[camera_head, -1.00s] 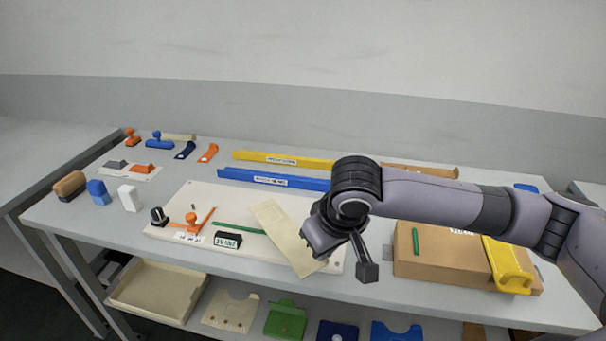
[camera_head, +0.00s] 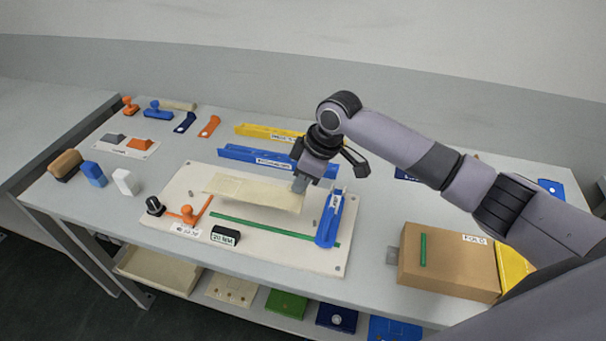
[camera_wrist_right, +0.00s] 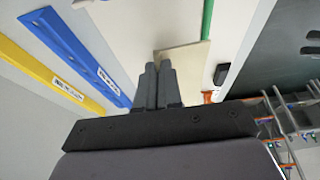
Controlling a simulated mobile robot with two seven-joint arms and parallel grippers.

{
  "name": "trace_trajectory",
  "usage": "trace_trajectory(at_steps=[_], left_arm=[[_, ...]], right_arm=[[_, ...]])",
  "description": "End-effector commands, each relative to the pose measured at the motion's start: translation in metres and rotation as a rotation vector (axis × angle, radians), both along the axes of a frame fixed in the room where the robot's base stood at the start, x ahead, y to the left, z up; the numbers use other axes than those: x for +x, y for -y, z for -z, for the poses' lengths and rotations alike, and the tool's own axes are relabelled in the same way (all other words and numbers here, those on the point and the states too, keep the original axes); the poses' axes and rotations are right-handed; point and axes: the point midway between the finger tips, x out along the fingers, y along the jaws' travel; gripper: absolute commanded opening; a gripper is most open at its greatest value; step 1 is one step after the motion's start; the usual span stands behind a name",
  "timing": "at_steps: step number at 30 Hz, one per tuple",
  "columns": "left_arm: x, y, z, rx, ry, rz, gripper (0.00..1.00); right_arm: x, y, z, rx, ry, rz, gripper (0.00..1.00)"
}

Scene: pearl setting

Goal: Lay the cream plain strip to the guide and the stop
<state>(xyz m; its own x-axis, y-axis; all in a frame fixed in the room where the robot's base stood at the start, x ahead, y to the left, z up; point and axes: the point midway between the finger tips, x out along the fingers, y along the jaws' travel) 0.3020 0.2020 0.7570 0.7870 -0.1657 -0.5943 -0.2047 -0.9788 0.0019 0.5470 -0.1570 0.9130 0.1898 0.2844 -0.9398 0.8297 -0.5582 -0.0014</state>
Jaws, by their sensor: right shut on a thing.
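The cream plain strip (camera_head: 250,192) is held by its right end in my right gripper (camera_head: 299,184), which is shut on it. The strip is roughly level, lying above the back part of the pale board (camera_head: 185,185), and seems raised a little off it. The strip also shows beyond the fingers in the wrist view (camera_wrist_right: 186,60). The green guide (camera_head: 265,227) runs along the board, nearer the front than the strip. The orange stop (camera_head: 188,214) stands at the guide's left end. My left gripper is not in view.
A blue tray-like piece (camera_head: 330,222) lies across the board's right part, by the guide. A black labelled block (camera_head: 225,236) and a black knob (camera_head: 155,206) stand at the front left. Blue (camera_head: 268,158) and yellow channels lie behind. A cardboard box (camera_head: 450,262) stands right.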

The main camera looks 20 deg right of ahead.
Motion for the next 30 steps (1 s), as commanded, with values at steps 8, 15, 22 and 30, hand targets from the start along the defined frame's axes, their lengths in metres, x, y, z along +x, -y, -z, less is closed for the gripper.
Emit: trace_trajectory(at_steps=[8, 15, 22, 30], left_arm=[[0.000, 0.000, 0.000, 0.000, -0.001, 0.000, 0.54], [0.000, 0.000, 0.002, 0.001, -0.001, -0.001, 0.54], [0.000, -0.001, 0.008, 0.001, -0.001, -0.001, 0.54], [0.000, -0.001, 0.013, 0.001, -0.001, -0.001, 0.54]], right_arm=[[-0.001, 0.001, 0.000, 0.005, 0.002, 0.002, 0.00], [-0.001, 0.001, 0.015, 0.005, 0.001, 0.002, 0.00], [-0.001, 0.001, 0.040, 0.005, 0.002, 0.003, 0.00], [-0.001, 0.001, 0.053, 0.004, 0.003, 0.001, 0.00]])
